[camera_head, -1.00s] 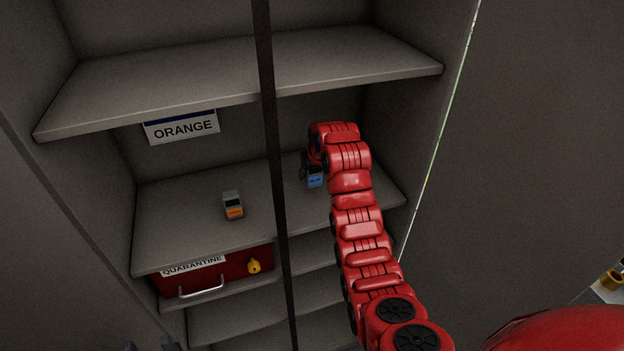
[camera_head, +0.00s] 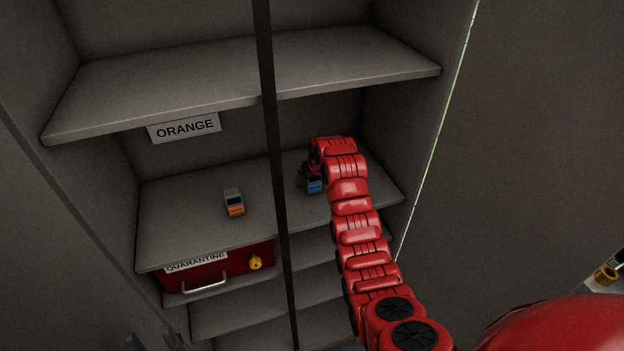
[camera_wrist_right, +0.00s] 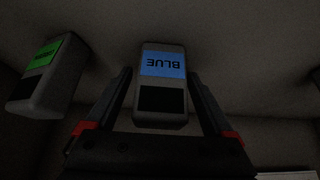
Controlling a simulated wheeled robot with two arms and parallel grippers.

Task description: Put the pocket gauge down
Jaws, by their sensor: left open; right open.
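The pocket gauge with a blue label (camera_head: 315,186) is on the middle shelf (camera_head: 180,225), right of the dark upright bar. In the right wrist view the gauge (camera_wrist_right: 161,88) sits between the two fingers of my right gripper (camera_wrist_right: 163,90), its label reading BLUE. The fingers are open, with a gap on each side of it. In the head view my right gripper (camera_head: 308,180) is partly hidden by its red arm. My left gripper (camera_head: 155,341) shows only as dim fingertips at the bottom left edge, away from the shelves.
A gauge with an orange label (camera_head: 234,203) stands left of the bar (camera_head: 274,150). A green-labelled gauge (camera_wrist_right: 48,77) is close beside my right gripper. An ORANGE sign (camera_head: 185,128) hangs above; a red QUARANTINE drawer (camera_head: 220,272) is below.

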